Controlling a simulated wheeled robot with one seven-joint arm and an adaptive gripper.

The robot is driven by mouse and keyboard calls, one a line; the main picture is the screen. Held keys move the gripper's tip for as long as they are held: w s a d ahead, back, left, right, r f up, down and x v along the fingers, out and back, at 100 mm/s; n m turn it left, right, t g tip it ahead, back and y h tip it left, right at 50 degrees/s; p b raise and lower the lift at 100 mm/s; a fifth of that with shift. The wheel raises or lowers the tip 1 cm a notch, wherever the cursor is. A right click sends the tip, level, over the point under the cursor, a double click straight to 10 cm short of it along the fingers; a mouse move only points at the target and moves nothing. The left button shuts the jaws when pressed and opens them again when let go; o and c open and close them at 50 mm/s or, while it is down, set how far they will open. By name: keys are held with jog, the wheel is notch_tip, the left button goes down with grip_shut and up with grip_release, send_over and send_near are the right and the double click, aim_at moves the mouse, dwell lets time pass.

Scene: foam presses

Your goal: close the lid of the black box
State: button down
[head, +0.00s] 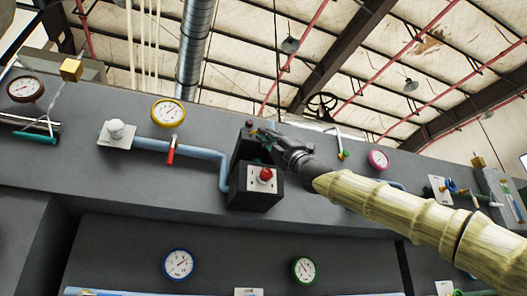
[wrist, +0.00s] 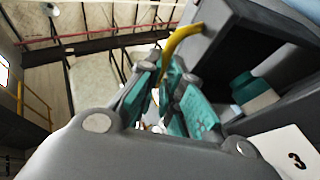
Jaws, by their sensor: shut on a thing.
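The black box (head: 255,196) is mounted on the grey press front in the head view, with a white plate and a red knob (head: 265,174) on its front. Its dark lid (head: 241,146) stands raised at the top. My gripper (head: 262,138) is at the raised lid. In the wrist view, my gripper's teal-padded fingers (wrist: 168,88) are closed around a curved yellow handle (wrist: 182,38). The handle meets a dark grey panel (wrist: 240,32), which appears to be the lid. A dark opening beside the fingers holds a teal cylinder (wrist: 256,92). The fingertips are partly hidden.
A blue pipe (head: 190,153) runs to the box's left side. A yellow gauge (head: 168,113) and a red-handled valve (head: 171,152) are to the left, and a pink gauge (head: 378,159) is to the right. A white plate marked 3 (wrist: 297,155) is close in the wrist view.

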jog(key=shift+w+d, duration=0.1)
jog(key=c, duration=1.9)
grip_release()
jog(key=shift+o, duration=0.3)
jog(key=shift+w+d+f, duration=0.1)
jog(key=shift+w+d, duration=0.05)
jog(key=v, duration=1.2)
